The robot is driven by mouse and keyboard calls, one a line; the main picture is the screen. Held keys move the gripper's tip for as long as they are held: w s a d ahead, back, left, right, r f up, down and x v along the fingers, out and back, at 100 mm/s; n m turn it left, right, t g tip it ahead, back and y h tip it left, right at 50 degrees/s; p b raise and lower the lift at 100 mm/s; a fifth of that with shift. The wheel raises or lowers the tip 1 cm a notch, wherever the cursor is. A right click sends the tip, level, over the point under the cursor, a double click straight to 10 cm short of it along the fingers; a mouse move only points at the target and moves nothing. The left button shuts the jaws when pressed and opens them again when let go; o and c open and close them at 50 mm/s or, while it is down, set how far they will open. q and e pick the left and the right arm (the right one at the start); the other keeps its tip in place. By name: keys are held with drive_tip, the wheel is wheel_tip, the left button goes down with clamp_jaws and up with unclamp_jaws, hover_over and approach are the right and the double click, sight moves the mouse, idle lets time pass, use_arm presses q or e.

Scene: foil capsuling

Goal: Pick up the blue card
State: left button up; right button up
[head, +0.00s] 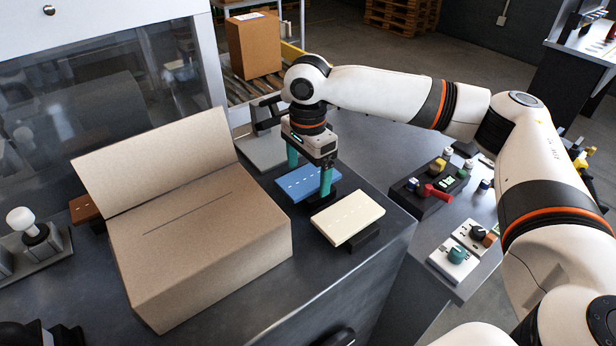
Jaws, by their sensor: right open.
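The blue card (299,186) is a flat blue rectangle with a pale dashed line, behind the cream card on the dark worktop. My right gripper (308,172) points down over it with its two green-tipped fingers apart, one toward the card's far left edge and one toward its right edge. The fingers hide parts of the card's edges, and I cannot tell whether they touch it. My left gripper is not clearly visible.
A cream card (347,218) lies on a dark holder in front of the blue one. A large cardboard box (205,245) with a raised flap stands to the left. A grey card (262,152) lies behind.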

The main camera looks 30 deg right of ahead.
drive_tip(key=c, duration=1.1)
drive_tip(key=shift+o, duration=0.2)
drive_tip(key=shift+r, duration=0.1)
